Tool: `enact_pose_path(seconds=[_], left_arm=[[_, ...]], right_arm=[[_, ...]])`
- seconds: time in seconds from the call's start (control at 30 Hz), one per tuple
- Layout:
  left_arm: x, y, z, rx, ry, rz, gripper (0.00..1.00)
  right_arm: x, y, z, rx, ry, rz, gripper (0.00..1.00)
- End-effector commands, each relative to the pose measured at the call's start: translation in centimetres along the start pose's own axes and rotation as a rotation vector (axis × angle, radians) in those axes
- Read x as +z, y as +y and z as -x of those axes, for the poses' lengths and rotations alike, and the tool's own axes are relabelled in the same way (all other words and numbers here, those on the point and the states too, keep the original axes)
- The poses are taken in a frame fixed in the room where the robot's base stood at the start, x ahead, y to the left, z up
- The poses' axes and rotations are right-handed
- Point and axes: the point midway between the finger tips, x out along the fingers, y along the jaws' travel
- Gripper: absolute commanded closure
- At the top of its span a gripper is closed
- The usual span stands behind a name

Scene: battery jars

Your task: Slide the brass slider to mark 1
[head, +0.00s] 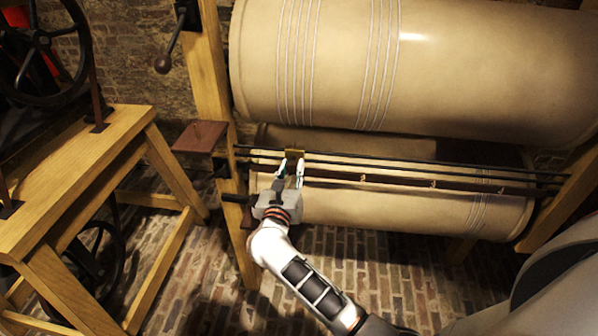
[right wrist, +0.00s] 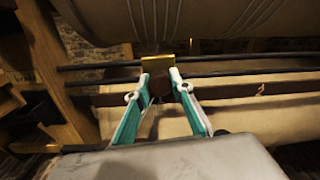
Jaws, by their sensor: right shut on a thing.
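The brass slider (head: 295,153) sits on the dark rails near their left end, in front of the large tan cylinders. It also shows in the right wrist view (right wrist: 158,63) as a yellow block at the fingertips. My right gripper (head: 291,167) is shut on the slider's lower part, with one finger on each side (right wrist: 158,82). Small brass marks (head: 362,178) stand along the lower rail to the right of the slider; another mark (head: 432,184) is further right. I cannot read any numbers on them. My left gripper is not in view.
The dark rails (head: 480,174) run right to a wooden post (head: 568,200). Another wooden post (head: 212,75) with a rusty plate (head: 201,136) stands left. A wooden frame (head: 85,165) with a dark wheel (head: 45,50) is further left. The brick floor (head: 200,300) shows below.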

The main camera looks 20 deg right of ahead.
Motion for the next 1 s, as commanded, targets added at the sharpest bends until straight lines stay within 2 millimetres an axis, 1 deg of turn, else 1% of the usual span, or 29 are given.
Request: enact_pose_path(seconds=[0.1,0.43,0.47,0.5,0.53,1.0], left_arm=[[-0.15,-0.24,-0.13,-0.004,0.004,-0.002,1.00],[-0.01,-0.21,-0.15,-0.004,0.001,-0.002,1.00],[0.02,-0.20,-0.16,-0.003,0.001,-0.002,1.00],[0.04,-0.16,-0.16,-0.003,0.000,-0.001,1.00],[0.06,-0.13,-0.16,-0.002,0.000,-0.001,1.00],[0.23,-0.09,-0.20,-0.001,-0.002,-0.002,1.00]], right_arm=[[0.01,0.34,0.05,0.002,-0.001,0.002,1.00],[0.20,0.52,0.09,0.005,-0.002,0.000,1.00],[0.21,0.53,0.10,0.006,-0.002,0.000,0.73],[0.23,0.52,0.09,0.006,-0.002,0.000,0.62],[0.22,0.50,0.08,0.005,-0.002,0.000,0.60],[0.06,0.28,0.02,0.001,0.000,0.000,0.60]])
